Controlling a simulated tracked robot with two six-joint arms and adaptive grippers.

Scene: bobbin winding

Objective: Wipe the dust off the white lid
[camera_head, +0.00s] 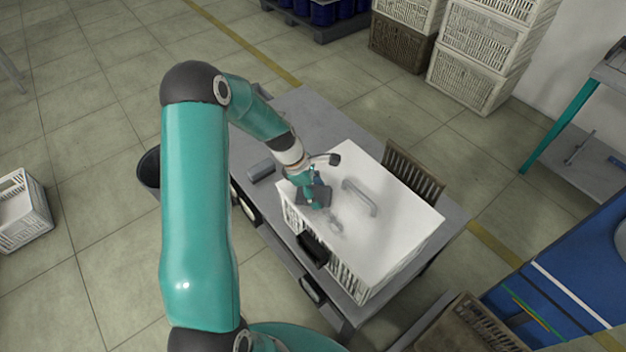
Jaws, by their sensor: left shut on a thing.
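The white lid (405,220) lies flat on top of a white slatted crate (346,282) on the grey table. It has a raised grey handle (361,196) near its middle. Greyish dust smudges (336,224) show on the lid between the handle and its near left edge. My left gripper (313,190) is over the lid's left part, shut on a dark grey cloth or pad (325,194). The pad appears to touch the lid, though its underside is hidden. My right gripper is not in view.
The grey table (305,118) is clear behind the lid, with a small grey block (261,170) at its left. A dark bin (148,168) is beside the table's left side. Stacked crates (470,75) stand farther back.

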